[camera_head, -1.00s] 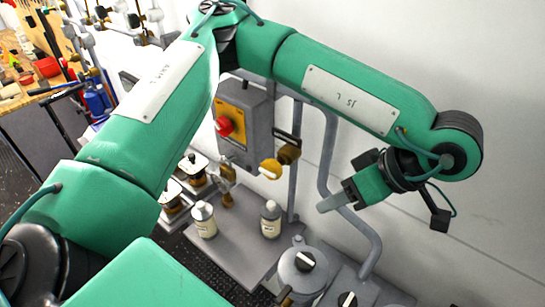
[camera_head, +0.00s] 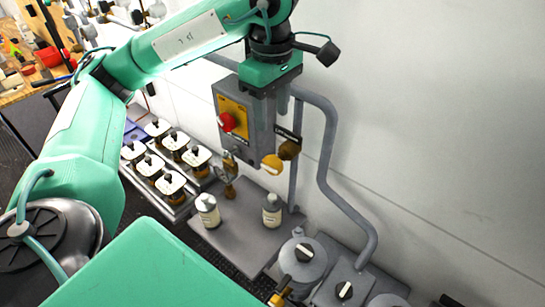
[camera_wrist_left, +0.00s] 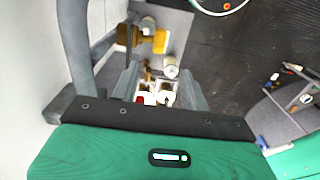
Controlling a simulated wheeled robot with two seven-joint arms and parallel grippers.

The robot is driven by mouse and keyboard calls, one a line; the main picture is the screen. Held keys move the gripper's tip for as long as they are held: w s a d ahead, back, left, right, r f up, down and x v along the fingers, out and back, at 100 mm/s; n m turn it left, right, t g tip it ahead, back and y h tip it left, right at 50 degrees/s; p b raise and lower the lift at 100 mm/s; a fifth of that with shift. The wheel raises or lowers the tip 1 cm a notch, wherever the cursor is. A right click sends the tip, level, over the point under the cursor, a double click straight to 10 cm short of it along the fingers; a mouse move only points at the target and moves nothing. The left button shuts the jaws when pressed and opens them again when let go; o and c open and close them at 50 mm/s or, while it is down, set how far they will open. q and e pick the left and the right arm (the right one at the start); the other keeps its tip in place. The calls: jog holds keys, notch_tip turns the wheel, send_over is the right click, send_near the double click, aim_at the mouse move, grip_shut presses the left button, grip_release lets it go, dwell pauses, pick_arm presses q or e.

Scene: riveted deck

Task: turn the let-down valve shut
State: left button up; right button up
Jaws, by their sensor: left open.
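The let-down valve has a brass body (camera_head: 289,149) and a yellow handle (camera_head: 271,164), low on the right side of the grey switch box. A small dark label plate sits just above it. The wrist view shows the yellow handle (camera_wrist_left: 161,41) beyond and above the fingers, with the brass body (camera_wrist_left: 129,34) to its left. My left gripper (camera_head: 270,108) points down in front of the box's upper right part, above the valve in the picture. Its two grey fingers (camera_wrist_left: 160,82) are apart, with nothing held, and I see no contact with the handle. My right gripper is out of view.
The switch box (camera_head: 229,112) carries a red knob (camera_head: 227,122). A grey pipe (camera_head: 327,150) bends down to the right. Two bottles (camera_head: 208,210) (camera_head: 271,210) stand on the shelf (camera_head: 238,228) below. Several lidded jars (camera_head: 170,182) stand left. The wall right is bare.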

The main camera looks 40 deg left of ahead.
aim_at(272, 157)
pick_arm(q)
jog(key=shift+f+p, duration=0.5)
jog(key=shift+f, duration=6.1)
jog(key=shift+c, duration=0.3)
